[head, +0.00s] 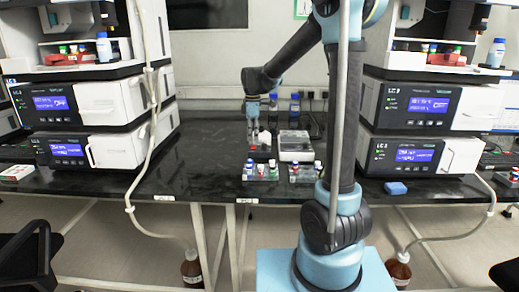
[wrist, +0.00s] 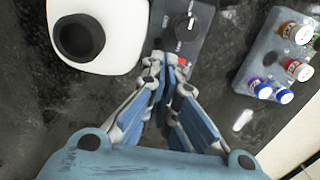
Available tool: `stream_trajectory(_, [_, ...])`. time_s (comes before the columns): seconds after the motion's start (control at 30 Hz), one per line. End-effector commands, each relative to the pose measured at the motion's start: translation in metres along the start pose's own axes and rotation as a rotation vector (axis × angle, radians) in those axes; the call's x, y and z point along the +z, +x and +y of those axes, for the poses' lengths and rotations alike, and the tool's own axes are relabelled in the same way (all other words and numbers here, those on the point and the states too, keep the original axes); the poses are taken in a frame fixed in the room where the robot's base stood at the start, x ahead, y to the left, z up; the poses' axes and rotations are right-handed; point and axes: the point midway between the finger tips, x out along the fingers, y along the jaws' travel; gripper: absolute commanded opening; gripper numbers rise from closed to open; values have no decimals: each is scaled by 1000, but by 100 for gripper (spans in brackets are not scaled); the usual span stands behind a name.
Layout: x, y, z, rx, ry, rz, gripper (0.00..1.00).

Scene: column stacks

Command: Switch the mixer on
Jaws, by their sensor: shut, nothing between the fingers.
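The mixer (wrist: 119,60) is a white body with a round black cup on top, at the upper left of the wrist view. Its grey control panel (wrist: 196,20) carries a black knob (wrist: 184,24) and a small red switch (wrist: 182,61) at the near end. My gripper (wrist: 168,65) is shut and empty, with its fingertips over the near end of the panel, just left of the red switch. I cannot tell whether they touch it.
A grey rack (wrist: 258,58) of capped vials stands to the right in the wrist view. Instrument stacks (head: 108,100) flank the dark bench (head: 190,165).

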Motion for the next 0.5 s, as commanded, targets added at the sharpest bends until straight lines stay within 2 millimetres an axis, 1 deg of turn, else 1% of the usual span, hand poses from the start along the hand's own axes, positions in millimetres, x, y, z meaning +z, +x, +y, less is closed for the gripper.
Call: stream_trajectory(0.5, [0, 5, 0, 0, 1, 0, 0])
